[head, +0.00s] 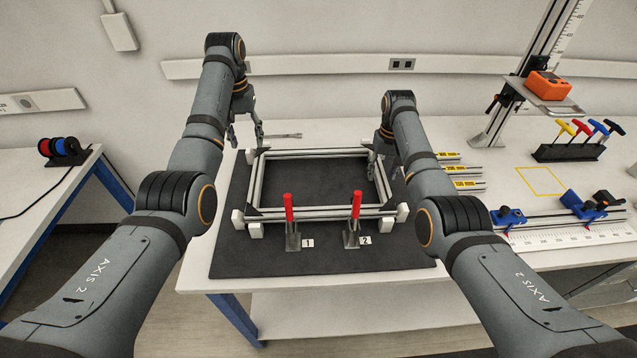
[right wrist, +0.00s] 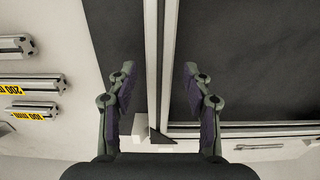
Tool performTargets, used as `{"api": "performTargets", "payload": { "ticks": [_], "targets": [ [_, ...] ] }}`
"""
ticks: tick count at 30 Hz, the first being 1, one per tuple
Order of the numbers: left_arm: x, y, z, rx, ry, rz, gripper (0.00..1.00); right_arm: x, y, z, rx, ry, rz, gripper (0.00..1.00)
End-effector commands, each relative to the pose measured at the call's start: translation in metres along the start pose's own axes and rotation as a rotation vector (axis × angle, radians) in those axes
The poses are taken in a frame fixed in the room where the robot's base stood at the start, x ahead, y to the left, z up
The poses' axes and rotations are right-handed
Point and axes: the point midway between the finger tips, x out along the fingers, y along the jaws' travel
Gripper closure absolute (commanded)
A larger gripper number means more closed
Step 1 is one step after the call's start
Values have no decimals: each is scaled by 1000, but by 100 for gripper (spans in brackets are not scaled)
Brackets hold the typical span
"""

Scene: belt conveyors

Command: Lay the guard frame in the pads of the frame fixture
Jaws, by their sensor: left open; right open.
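The guard frame (head: 313,153), a rectangle of silver profiles with dark corner brackets, lies over the frame fixture on a black mat (head: 330,258). White pads (head: 403,212) show at the corners; I cannot tell whether the frame is fully down in them. Two clamps with upright red handles (head: 289,207) (head: 356,204), marked 1 and 2, stand at the front. My left gripper (head: 258,132) is open near the back left corner. My right gripper (right wrist: 157,72) is open, its fingers on either side of the right rail (right wrist: 151,60), with gaps; in the head view my arm partly hides it.
Short profiles with yellow labels (head: 465,170) lie right of the mat. Farther right are a hex-key stand (head: 568,152), a ruler with blue stops (head: 511,218), and a stand holding an orange device (head: 548,85). A yellow outlined square (head: 541,181) is empty.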

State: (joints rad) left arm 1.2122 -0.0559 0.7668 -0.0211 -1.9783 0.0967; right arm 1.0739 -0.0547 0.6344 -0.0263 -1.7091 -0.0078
Motion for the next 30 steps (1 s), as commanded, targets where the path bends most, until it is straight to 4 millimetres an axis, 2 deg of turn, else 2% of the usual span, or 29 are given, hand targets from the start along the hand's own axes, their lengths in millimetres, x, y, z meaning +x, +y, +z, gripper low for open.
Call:
{"api": "performTargets", "payload": {
  "ticks": [5,12,18,22,30],
  "targets": [
    [0,0,0,0,0,0,50,-18,0,-1,0,4,0,50],
    [0,0,0,0,1,0,50,-77,0,-2,0,4,0,50],
    [0,0,0,0,1,0,50,-111,0,-1,0,2,0,50],
    [0,0,0,0,1,0,50,-119,0,0,0,-1,0,50],
    [0,0,0,0,1,0,50,-120,0,-1,0,-1,0,50]
  ]
}}
